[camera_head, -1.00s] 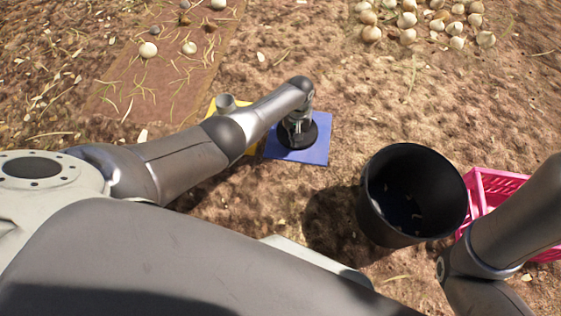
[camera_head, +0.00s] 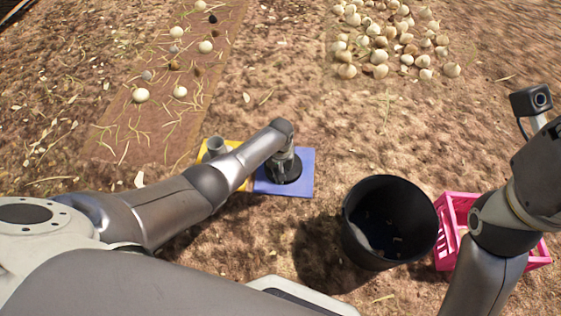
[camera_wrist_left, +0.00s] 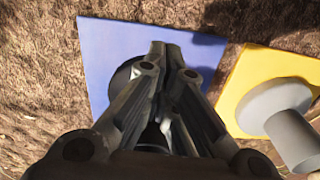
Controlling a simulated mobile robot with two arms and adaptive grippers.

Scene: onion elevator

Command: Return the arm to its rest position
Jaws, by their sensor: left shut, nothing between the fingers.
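My left arm (camera_head: 190,200) reaches in from the left, with its wrist above a blue square mat (camera_head: 304,186). A dark round object (camera_head: 287,179) sits on that mat beneath the wrist. In the left wrist view, my left gripper (camera_wrist_left: 166,48) is shut and empty, its fingers together over the blue mat (camera_wrist_left: 102,45). The dark object shows partly behind the fingers, so I cannot tell whether they touch it. My right arm (camera_head: 490,265) is raised at the right, with a small camera (camera_head: 533,100) on it. Its fingers are outside the frame.
A yellow mat (camera_head: 203,155) with a grey cylinder (camera_head: 216,146) adjoins the blue one. A black bucket (camera_head: 350,232) and pink crate (camera_head: 448,208) stand right. Several onions (camera_head: 380,71) lie on soil at the back, others on the brown strip (camera_head: 150,125).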

